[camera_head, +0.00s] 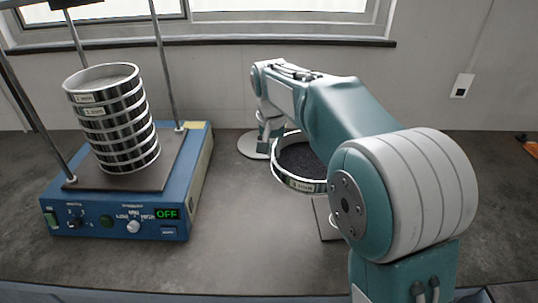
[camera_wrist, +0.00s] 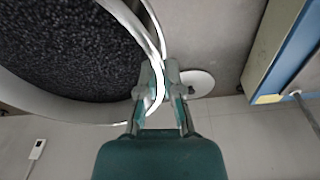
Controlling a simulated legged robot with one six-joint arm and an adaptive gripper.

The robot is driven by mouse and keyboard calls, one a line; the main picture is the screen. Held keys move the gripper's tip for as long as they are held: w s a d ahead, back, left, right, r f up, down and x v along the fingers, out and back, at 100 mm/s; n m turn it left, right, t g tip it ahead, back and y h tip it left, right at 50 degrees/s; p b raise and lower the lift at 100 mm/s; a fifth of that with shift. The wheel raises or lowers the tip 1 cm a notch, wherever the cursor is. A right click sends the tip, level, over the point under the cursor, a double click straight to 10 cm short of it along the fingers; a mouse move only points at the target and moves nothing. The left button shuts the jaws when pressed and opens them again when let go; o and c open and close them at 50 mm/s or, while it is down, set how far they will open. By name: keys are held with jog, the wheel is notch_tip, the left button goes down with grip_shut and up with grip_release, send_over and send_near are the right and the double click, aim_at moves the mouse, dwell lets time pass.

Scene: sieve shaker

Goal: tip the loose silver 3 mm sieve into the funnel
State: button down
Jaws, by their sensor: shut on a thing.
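The silver sieve (camera_head: 314,187) is a round metal ring with a label on its front wall, in the middle of the head view. It holds dark granules (camera_head: 299,158) and looks raised above the bench and roughly level. My arm covers its right part. My gripper (camera_head: 269,141) is at its far left rim. In the wrist view my gripper (camera_wrist: 158,84) is shut on the rim of the sieve (camera_wrist: 150,40), and the granules (camera_wrist: 70,50) lie inside. I cannot make out the funnel; my arm and the sieve may hide it.
A blue shaker (camera_head: 115,218) reading OFF stands at the left, with a tilted-looking stack of sieves (camera_head: 118,120) between its rods. A pale disc (camera_head: 248,146) lies behind the sieve. A flat plate (camera_head: 324,222) shows below the sieve. The front bench (camera_head: 240,250) is clear.

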jog(key=shift+w+d+m, duration=1)
jog(key=shift+w+d, duration=0.95)
jog(key=shift+w, duration=2.75)
jog(key=shift+s+d+r+t+y, duration=1.9)
jog(key=shift+d+r+t+y, duration=0.95)
jog(key=shift+r+y, duration=1.45)
jog(key=s+d+r+m+t+y, duration=0.1)
jog(key=s+d+t+y, duration=0.6)
jog(key=d, duration=0.8)
jog(key=shift+s+r+m+y, duration=0.35)
jog(key=shift+s+y, duration=0.25)
jog(key=shift+s, duration=0.85)
jog(key=shift+a, duration=0.1)
